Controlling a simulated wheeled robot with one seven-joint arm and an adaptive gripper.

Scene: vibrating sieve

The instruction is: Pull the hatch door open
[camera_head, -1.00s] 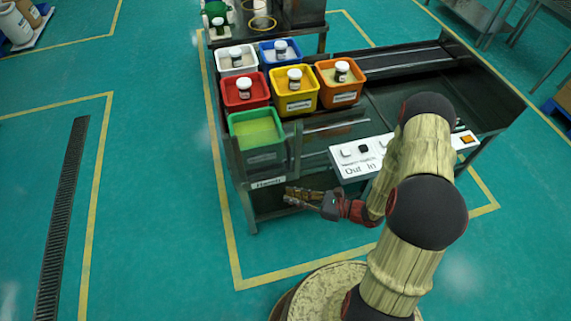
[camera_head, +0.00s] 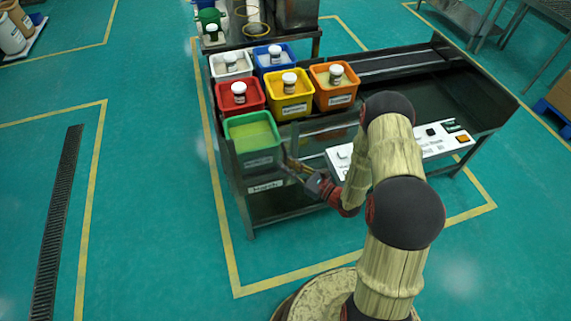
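The white hatch label (camera_head: 266,187) is on the near left part of the dark metal workstation, below the green bin. The hatch door's outline is hard to make out against the dark frame, and I cannot tell how far open it is. A dark space shows below the label. My gripper (camera_head: 290,161) is just right of the green bin's front and above and right of the label, close to the workstation's front. Its fingers are small and dark here. I cannot see whether they touch anything or are apart.
The green bin (camera_head: 250,134) stands at the near left corner. Red (camera_head: 239,107), yellow (camera_head: 289,108), orange (camera_head: 336,98), white and blue bins stand behind it. My arm partly covers the white control panel (camera_head: 437,145).

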